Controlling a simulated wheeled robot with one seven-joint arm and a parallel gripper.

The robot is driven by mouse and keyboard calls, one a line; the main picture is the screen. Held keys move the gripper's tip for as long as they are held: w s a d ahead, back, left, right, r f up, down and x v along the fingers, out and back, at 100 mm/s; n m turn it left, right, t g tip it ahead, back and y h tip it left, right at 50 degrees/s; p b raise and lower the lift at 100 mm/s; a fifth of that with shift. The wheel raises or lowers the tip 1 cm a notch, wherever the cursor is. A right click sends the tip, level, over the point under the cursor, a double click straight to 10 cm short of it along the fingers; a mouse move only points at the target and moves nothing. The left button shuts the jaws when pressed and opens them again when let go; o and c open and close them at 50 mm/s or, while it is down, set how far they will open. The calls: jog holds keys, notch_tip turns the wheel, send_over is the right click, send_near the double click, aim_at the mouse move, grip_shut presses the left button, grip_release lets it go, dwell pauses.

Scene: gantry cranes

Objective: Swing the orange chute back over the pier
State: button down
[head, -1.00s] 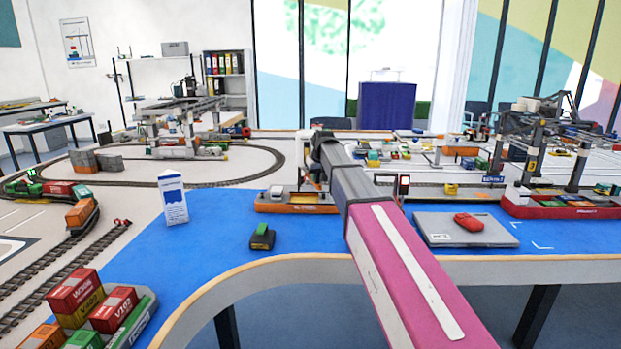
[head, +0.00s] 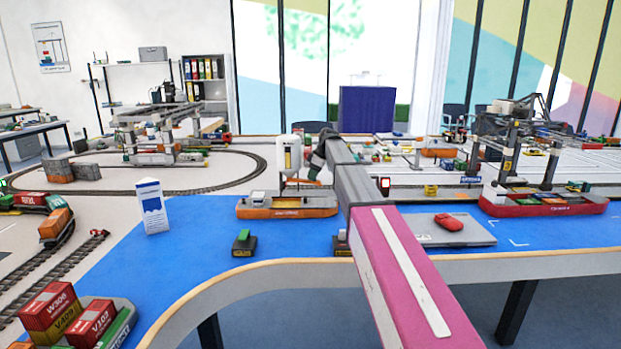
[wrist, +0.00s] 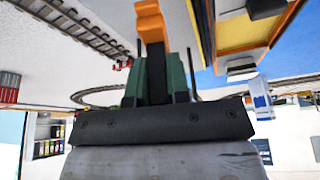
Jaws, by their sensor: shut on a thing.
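The orange chute (wrist: 151,22) shows in the wrist view as an orange bar rising from between the green fingers of my gripper (wrist: 158,78). My gripper is shut on it. In the head view my gripper (head: 316,165) is small and dark, just right of a white silo (head: 291,153). An orange-hulled ship (head: 287,212) lies on the blue water just in front of the silo. The pale pier (head: 415,191) lies behind the water, partly hidden by my arm.
A red ship (head: 545,207) under a dark gantry crane lies at the right. A grey slab (head: 455,236) with a red item is right of my arm.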

jog(key=shift+w+d+n+g, duration=0.2)
jog(key=shift+w+n+g, duration=0.3)
jog(key=shift+w+n, duration=0.85)
jog(key=c, duration=1.1)
grip_release()
jog(key=shift+r, duration=0.1)
jog(key=v, duration=1)
jog(key=shift+d+r, duration=0.2)
jog(key=shift+r, duration=0.1)
